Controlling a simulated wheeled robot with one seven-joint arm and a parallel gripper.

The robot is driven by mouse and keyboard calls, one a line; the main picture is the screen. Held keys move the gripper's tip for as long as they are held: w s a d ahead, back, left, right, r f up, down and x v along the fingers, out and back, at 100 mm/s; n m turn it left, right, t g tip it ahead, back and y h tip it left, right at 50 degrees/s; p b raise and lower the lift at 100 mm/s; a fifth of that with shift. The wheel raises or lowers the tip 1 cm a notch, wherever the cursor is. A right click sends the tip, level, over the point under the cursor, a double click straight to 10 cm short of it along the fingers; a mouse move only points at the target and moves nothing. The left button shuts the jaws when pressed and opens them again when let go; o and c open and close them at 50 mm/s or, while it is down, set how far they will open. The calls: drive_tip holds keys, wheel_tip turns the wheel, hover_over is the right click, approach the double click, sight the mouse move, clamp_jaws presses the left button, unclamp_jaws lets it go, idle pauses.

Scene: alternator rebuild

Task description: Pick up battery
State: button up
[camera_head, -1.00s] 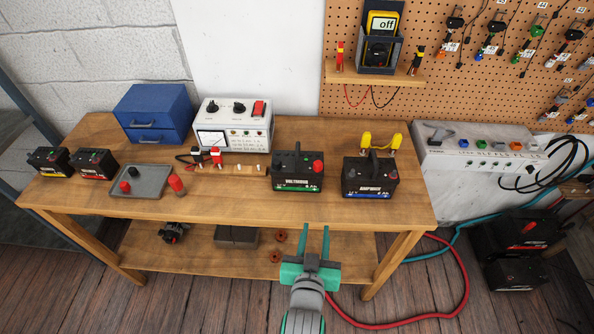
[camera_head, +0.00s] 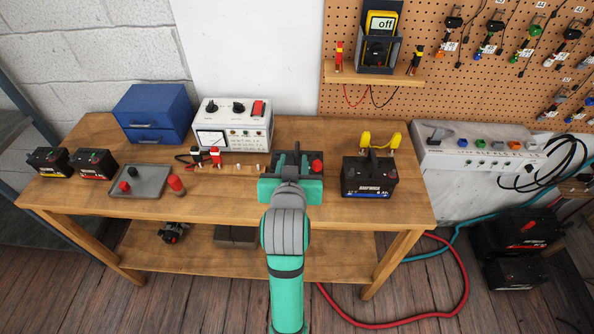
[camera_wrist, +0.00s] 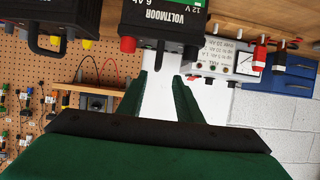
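The black Voltmoor battery (camera_head: 311,160) with a red terminal stands on the workbench, mostly hidden behind my gripper (camera_head: 291,170) in the head view. In the upside-down wrist view the Voltmoor battery (camera_wrist: 170,14) sits at the top centre, its dark handle (camera_wrist: 160,52) pointing down the picture. My gripper (camera_wrist: 161,82) shows two green fingers spread apart, with their tips close to the handle. I cannot tell whether they touch it. A second black battery with a blue stripe (camera_head: 369,178) stands to the right. Two smaller batteries (camera_head: 47,162) (camera_head: 92,164) stand at the far left.
A white meter box (camera_head: 232,125), a blue drawer box (camera_head: 155,113) and a grey tray (camera_head: 140,180) stand on the wooden bench (camera_head: 230,208). A yellow multimeter (camera_head: 381,25) is on a shelf behind. Bare bench lies between the two large batteries.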

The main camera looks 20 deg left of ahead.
sight(297, 154)
drive_tip(key=x, duration=0.3)
drive_tip(key=shift+w+d, duration=0.1)
drive_tip(key=shift+w, duration=0.05)
drive_tip(key=shift+w+a+f, duration=0.25)
drive_tip(key=shift+w+a, duration=0.1)
drive_tip(key=w, duration=0.1)
drive_tip(key=w+f, duration=0.1)
drive_tip(key=w, duration=0.1)
drive_tip(key=shift+d+f, duration=0.1)
drive_tip(key=shift+f, duration=0.1)
drive_tip(key=shift+w+f, duration=0.2)
drive_tip(key=shift+w, duration=0.2)
drive_tip(key=shift+a, duration=0.25)
clamp_jaws()
drive_tip(key=shift+w, duration=0.1)
